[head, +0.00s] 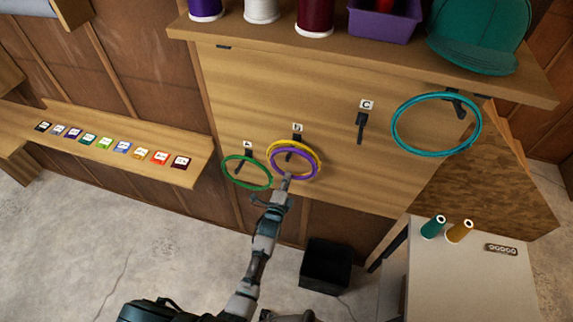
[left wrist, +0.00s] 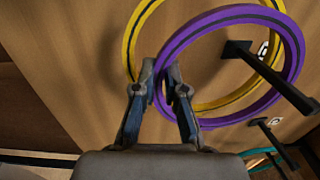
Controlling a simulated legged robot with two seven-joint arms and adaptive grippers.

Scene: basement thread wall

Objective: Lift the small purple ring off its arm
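The small purple ring (head: 316,173) hangs around the peg under label B, in front of the larger yellow ring (head: 319,157) on the same peg. In the left wrist view the black peg (left wrist: 268,73) passes through the purple ring (left wrist: 290,35) and the yellow ring (left wrist: 130,45). My left gripper (head: 287,178) is at the bottom edge of the purple ring. In the left wrist view its two fingertips (left wrist: 160,82) lie close on both sides of the purple band and look shut on it. The yellow ring passes behind the fingers. My right gripper is not in view.
A green ring (head: 229,175) hangs at the left peg A, close to my left gripper. Peg C (head: 361,127) is bare. A teal ring (head: 399,140) hangs farther right. A shelf (head: 400,57) with spools juts out above. A black bin (head: 327,266) stands below.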

